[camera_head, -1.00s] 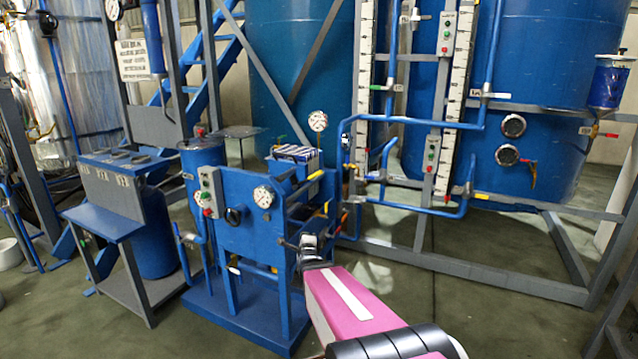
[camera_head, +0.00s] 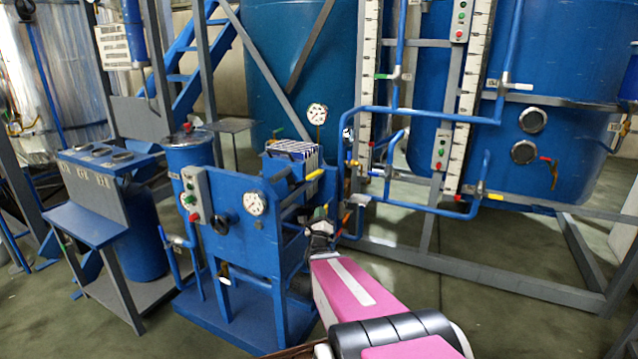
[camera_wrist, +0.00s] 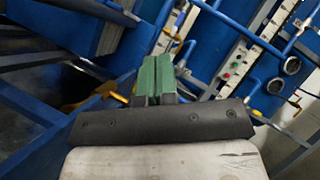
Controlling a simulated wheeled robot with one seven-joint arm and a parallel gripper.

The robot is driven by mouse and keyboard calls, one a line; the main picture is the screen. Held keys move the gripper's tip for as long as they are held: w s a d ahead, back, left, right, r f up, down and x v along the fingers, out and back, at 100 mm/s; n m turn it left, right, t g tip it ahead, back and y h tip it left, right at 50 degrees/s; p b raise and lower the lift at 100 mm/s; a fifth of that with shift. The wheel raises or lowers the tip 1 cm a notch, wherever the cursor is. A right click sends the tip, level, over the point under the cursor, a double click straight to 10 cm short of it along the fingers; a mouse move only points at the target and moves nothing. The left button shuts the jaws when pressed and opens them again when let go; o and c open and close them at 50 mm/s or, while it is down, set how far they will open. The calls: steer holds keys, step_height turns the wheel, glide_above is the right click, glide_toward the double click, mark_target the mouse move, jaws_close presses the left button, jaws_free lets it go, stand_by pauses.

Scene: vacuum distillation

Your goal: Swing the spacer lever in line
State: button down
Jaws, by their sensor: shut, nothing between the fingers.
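My gripper (camera_head: 321,232) is at the right side of the blue filter-press-like machine (camera_head: 240,190), among its pipes and handles. In the wrist view its two green fingers (camera_wrist: 156,75) are together with nothing between them. A yellow handle (camera_wrist: 121,97) shows just left of the fingers; I cannot tell whether it touches them. A larger yellow-orange part (camera_wrist: 88,103) lies further left and lower. In the head view a yellow-tipped handle (camera_head: 314,174) sticks out at the machine's upper right, above my gripper. I cannot tell which handle is the spacer lever, and my wrist hides part of this area.
A white plate stack (camera_head: 291,150) sits on top of the machine, with a gauge (camera_head: 317,113) behind it. Blue pipes (camera_head: 420,112) and a grey frame (camera_head: 490,262) stand close on the right. Open floor (camera_head: 500,325) lies at the front right.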

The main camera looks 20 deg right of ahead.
steer(key=a+r+x, duration=0.1)
steer(key=a+x, duration=0.1)
steer(key=x, duration=1.1)
steer(key=shift+r, duration=0.35)
steer(key=shift+a, duration=0.1)
